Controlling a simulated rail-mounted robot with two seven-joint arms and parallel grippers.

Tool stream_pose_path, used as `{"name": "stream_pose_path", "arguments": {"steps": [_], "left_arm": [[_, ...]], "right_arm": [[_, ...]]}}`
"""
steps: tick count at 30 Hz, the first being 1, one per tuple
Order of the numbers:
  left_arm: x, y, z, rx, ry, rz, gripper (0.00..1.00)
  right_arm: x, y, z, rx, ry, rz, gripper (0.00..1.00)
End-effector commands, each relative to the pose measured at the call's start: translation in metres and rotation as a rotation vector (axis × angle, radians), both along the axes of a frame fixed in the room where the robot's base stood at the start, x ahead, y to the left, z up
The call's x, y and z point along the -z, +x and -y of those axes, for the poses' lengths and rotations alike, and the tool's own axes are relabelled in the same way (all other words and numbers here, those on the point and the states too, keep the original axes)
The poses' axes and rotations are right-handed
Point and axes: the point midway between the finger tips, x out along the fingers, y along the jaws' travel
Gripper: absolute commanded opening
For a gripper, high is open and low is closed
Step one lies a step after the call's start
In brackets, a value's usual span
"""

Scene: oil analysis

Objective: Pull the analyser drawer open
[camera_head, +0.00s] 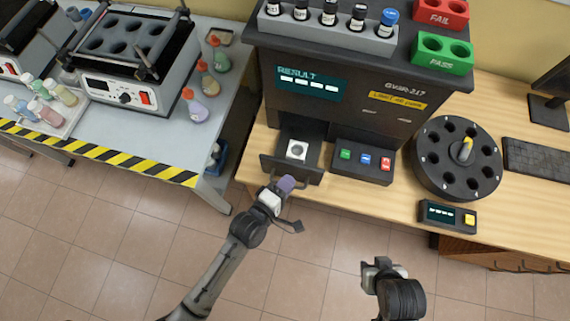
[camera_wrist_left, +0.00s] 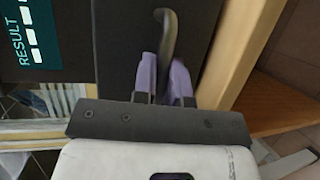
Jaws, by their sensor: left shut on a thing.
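The dark analyser (camera_head: 345,100) stands on the wooden bench, with a lit RESULT screen on its front. Its drawer (camera_head: 310,175) sticks out at the lower left of the front, and a white square holder with a round recess (camera_head: 297,150) shows inside it. My left gripper (camera_head: 286,184) is at the drawer's front. In the left wrist view its purple-padded fingers (camera_wrist_left: 167,82) are shut on the dark curved handle (camera_wrist_left: 168,35). My right gripper (camera_head: 380,264) is low in the head view, away from the analyser, and its fingers are unclear.
A panel with green, blue and red buttons (camera_head: 362,161) sits right of the drawer. A round dark carousel (camera_head: 457,158) and a small display box (camera_head: 447,217) stand farther right. A side table with a striped edge (camera_head: 130,161) is at left. Floor in front is clear.

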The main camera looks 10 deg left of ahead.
Motion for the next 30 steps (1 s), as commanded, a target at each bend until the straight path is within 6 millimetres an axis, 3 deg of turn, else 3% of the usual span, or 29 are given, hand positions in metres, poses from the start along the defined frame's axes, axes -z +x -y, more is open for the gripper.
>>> {"name": "stream_pose_path", "arguments": {"steps": [1, 2, 9, 20, 30], "left_arm": [[0.001, 0.000, 0.000, 0.000, 0.001, -0.003, 0.00], [0.001, 0.000, 0.000, 0.000, 0.001, -0.003, 0.14], [0.001, 0.000, 0.000, 0.001, 0.001, -0.002, 0.36], [-0.002, -0.008, -0.004, 0.001, 0.001, -0.003, 0.36], [-0.013, -0.063, -0.033, 0.002, 0.002, -0.005, 0.36]], "right_arm": [[0.000, 0.000, 0.000, 0.000, 0.000, -0.001, 0.43], [0.000, 0.000, 0.000, 0.001, 0.001, -0.001, 0.43], [0.000, 0.000, -0.002, 0.003, 0.006, -0.001, 0.43], [-0.002, 0.000, -0.003, 0.007, 0.011, -0.002, 0.43], [-0.014, 0.000, -0.002, 0.004, 0.007, -0.001, 0.43]]}}
